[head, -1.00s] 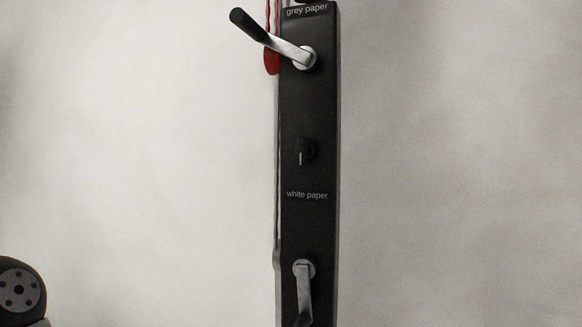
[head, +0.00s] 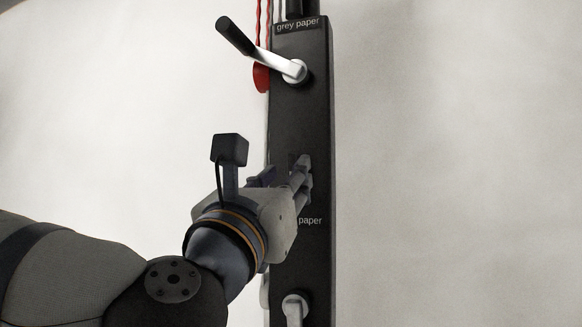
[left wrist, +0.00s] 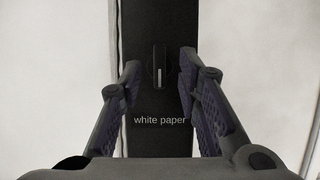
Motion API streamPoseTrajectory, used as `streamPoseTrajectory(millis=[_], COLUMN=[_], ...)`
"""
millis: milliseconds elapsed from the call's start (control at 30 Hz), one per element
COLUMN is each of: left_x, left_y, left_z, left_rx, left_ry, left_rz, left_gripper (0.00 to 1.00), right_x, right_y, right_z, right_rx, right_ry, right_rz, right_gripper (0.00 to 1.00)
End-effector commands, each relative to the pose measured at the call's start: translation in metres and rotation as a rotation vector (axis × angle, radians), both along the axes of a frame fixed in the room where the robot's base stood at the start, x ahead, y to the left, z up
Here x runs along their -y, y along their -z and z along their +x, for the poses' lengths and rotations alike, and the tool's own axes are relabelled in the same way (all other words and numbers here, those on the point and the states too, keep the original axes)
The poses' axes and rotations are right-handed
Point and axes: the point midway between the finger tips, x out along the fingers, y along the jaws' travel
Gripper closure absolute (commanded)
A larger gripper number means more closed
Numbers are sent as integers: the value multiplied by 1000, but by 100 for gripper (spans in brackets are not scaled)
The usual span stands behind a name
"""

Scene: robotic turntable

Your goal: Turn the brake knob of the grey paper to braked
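The black column carries a "grey paper" label (head: 298,25) above a silver crank with a black handle (head: 262,52). Below that crank is a small black knob (left wrist: 159,62) with a white mark, just above the "white paper" label (left wrist: 160,120). In the left wrist view the mark is at the knob's lower end, pointing down. My left gripper (head: 304,172) is at the column at knob height and hides most of the knob in the head view. In the left wrist view its fingers (left wrist: 160,58) are open, one on each side of the knob, with gaps visible. My right gripper is not in view.
A second silver crank (head: 294,308) is lower on the column (head: 300,110), below my left gripper. Red cords and a red piece (head: 261,78) hang at the column's left edge. The pale wall (head: 450,160) right of the column is clear.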

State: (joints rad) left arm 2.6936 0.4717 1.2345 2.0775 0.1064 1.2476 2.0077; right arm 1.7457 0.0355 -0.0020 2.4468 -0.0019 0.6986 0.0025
Motion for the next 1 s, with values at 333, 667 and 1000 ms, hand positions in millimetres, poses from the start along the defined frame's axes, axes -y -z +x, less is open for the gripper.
streamPoseTrajectory(millis=[333,667,1000], left_x=[9,9,9], left_y=[-12,-11,-12], left_z=[28,28,28], left_rx=[-1,-1,16], left_ry=[1,1,0], left_rz=[2,2,50], left_gripper=[69,100,100], right_x=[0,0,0], right_y=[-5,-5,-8], right_z=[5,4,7], right_rx=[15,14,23], right_ry=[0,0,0], right_rz=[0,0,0], right_gripper=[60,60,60])
